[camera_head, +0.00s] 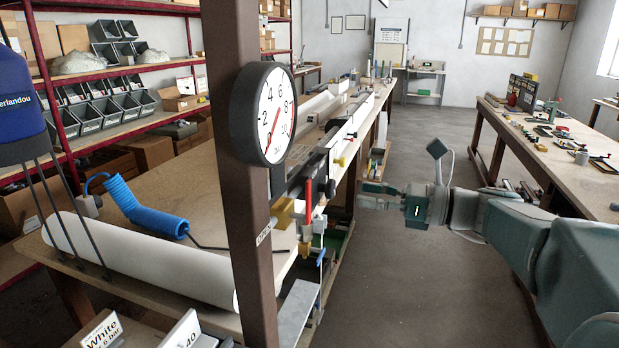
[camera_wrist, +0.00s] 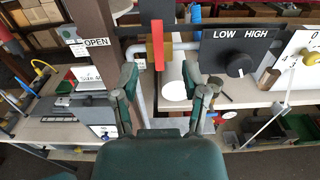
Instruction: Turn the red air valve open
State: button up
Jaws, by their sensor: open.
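The red air valve handle (camera_head: 308,203) stands vertical at the bench's front edge, beside the brown post. In the wrist view the red handle (camera_wrist: 157,44) appears as an upright bar just beyond and between my fingers. An OPEN label (camera_wrist: 96,42) is on the post to its left. My gripper (camera_head: 372,195) is to the right of the handle in the head view, apart from it, over the aisle. In the wrist view my gripper (camera_wrist: 168,88) has its two fingers spread, with nothing held between them.
A round pressure gauge (camera_head: 277,115) is on the brown post (camera_head: 244,190). A black LOW/HIGH knob panel (camera_wrist: 238,52) is right of the handle. A blue coiled hose (camera_head: 140,208) and a white roll (camera_head: 140,258) lie on the left bench. The aisle floor (camera_head: 420,275) is clear.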

aim_at(310, 187)
jog(key=x, duration=1)
jog(key=shift+a+f, duration=0.1)
jog(key=shift+a, duration=0.3)
jog(key=shift+d, duration=0.1)
grip_shut()
